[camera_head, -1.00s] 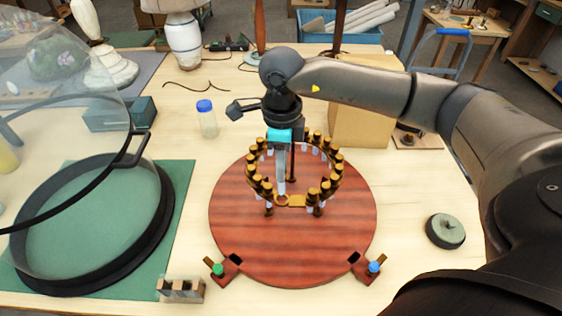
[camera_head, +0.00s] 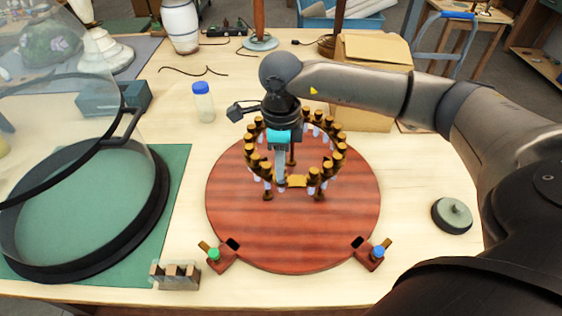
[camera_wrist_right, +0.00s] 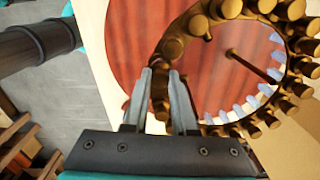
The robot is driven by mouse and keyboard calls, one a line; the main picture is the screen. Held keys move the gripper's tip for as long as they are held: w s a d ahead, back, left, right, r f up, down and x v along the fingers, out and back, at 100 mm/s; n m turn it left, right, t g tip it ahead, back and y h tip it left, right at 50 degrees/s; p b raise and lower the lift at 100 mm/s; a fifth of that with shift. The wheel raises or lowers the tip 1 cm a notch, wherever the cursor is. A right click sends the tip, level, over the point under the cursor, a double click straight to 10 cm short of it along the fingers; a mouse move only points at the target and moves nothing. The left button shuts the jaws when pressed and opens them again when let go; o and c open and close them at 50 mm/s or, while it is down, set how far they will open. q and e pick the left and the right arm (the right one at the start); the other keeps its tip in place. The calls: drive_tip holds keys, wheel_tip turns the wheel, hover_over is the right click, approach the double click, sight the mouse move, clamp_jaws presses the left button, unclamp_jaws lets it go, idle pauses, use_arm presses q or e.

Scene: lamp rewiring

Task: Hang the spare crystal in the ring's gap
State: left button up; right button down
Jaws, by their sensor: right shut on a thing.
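The ring (camera_head: 338,158) is a circle of brass cups with pale crystals hanging from it, held above a round red-brown wooden board (camera_head: 290,235). A flat brass piece (camera_head: 297,181) shows at its near side. My right gripper (camera_head: 281,180) points down at the ring's near-left side, beside that piece. In the right wrist view its two fingers (camera_wrist_right: 163,80) are close together around a small brass part, with the ring (camera_wrist_right: 290,95) just beyond and to the right. The crystal itself is mostly hidden by the fingers; I cannot tell whether it touches the ring. My left gripper is not in view.
A clear dome and a black-rimmed round base (camera_head: 150,215) stand at left. A slotted wooden block (camera_head: 176,277) lies at the front. Clamps with green (camera_head: 213,254) and blue (camera_head: 378,252) knobs sit at the board's edge. A bottle (camera_head: 203,103), cardboard box (camera_head: 372,60) and round weight (camera_head: 452,215) stand around.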

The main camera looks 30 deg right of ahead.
idle(0.5)
drive_tip(key=shift+f+b, duration=0.5)
drive_tip(key=shift+b, duration=0.15)
drive_tip(key=c, duration=0.6)
unclamp_jaws()
drive_tip(key=shift+c, duration=0.2)
drive_tip(key=shift+r, duration=0.1)
drive_tip(key=shift+r+p, duration=2.35)
drive_tip(key=shift+r, duration=1.15)
drive_tip(key=shift+f, duration=0.1)
